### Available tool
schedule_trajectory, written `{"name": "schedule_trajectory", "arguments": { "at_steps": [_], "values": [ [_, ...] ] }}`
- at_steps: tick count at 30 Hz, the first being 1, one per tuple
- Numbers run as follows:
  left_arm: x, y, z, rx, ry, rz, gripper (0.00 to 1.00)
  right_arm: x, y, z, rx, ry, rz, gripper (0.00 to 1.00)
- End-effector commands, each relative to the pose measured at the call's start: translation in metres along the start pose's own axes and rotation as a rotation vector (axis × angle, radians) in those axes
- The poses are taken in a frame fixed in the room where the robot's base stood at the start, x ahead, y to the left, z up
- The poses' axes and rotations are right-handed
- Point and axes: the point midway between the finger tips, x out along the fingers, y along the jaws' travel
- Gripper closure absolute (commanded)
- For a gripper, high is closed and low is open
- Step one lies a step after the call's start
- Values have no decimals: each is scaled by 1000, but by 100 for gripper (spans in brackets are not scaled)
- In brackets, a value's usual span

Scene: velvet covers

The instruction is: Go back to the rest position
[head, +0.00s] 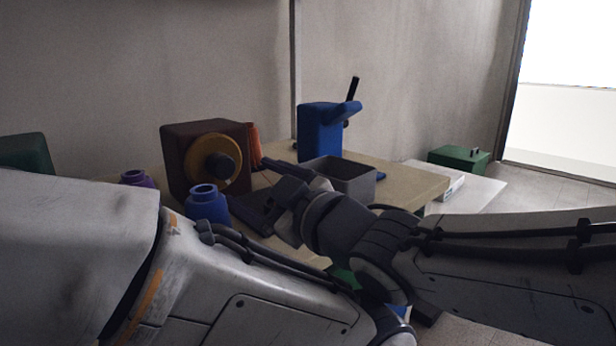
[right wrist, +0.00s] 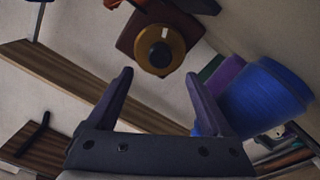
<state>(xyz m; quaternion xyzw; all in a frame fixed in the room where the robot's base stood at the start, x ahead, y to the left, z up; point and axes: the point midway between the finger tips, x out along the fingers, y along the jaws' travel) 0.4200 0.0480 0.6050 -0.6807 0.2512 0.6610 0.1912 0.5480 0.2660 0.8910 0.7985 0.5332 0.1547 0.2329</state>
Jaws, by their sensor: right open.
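My right gripper (head: 252,186) reaches in from the right over the table in the head view. In the right wrist view its two dark fingers (right wrist: 158,76) stand wide apart with nothing between them. Ahead of them is a dark red box with a yellow round dial (head: 214,160), also in the right wrist view (right wrist: 160,48). A blue jar (head: 207,204) stands in front of the box, near the gripper. A blue jar also shows large beside the right finger in the right wrist view (right wrist: 262,97). My left gripper is not in view; only my left arm shows.
The tan table (head: 412,182) also carries a grey open bin (head: 342,178), a blue device with a black lever (head: 320,133) and a purple jar (head: 137,179). A green box (head: 459,158) stands beyond it at the right. My two arms cover much of the foreground.

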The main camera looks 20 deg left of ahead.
Motion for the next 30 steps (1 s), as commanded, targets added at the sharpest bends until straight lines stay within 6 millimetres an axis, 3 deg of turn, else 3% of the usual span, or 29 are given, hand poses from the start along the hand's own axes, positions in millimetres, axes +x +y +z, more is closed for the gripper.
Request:
{"name": "schedule_trajectory", "arguments": {
  "at_steps": [6, 22, 30],
  "values": [
    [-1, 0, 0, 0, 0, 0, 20, -23, 0, 0, 0, 0, 1, 16],
    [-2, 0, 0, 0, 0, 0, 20, -24, 0, -1, 0, 0, 0, 16],
    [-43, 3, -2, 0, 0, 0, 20, -24, 23, -36, 0, 0, 0, 16]
  ]
}}
